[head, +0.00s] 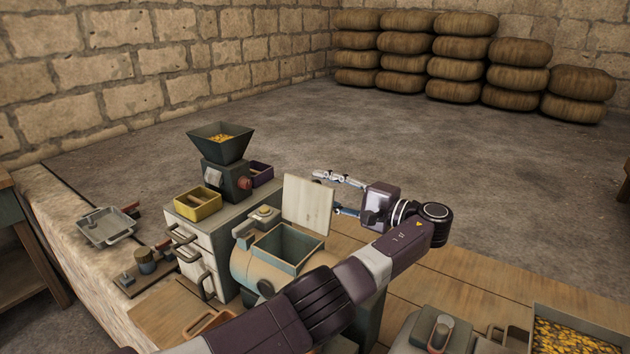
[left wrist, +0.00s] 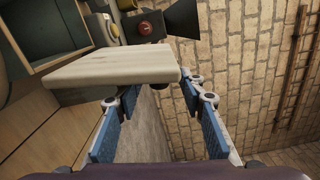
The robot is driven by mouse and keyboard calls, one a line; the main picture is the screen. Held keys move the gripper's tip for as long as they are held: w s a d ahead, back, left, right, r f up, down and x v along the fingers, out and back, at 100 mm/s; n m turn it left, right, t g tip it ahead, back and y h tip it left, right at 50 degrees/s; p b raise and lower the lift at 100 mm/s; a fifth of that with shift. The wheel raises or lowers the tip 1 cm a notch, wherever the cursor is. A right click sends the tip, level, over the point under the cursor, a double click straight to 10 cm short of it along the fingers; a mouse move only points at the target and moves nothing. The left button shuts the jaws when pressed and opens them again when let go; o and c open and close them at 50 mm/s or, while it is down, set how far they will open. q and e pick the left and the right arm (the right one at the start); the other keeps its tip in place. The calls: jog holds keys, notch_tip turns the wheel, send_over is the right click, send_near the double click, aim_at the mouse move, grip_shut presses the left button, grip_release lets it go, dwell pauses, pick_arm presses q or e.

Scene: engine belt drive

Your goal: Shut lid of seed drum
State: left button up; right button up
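The seed drum (head: 247,268) is a cream, rounded body with a green-rimmed square opening on top. Its pale flat lid (head: 308,203) stands upright at the opening's back edge, so the drum is open. My left gripper (head: 328,192) is at the right side of the lid, its two fingers spread apart. In the left wrist view the lid (left wrist: 115,66) lies just beyond the open fingers (left wrist: 157,86), close to their tips. Whether a finger touches it I cannot tell. My right gripper is not in view.
A hopper mill (head: 222,150) with yellow grain, a yellow bin (head: 197,203) and a cabinet with handles (head: 190,247) stand left of the drum. A metal tray (head: 105,228) lies on the stone ledge. Stacked sacks (head: 460,55) are far back. The floor behind the lid is clear.

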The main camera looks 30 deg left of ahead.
pick_arm(q)
jog(key=shift+w+a+f, duration=0.1)
jog(key=shift+w+a, duration=0.05)
jog(key=shift+a, duration=1.2)
grip_shut()
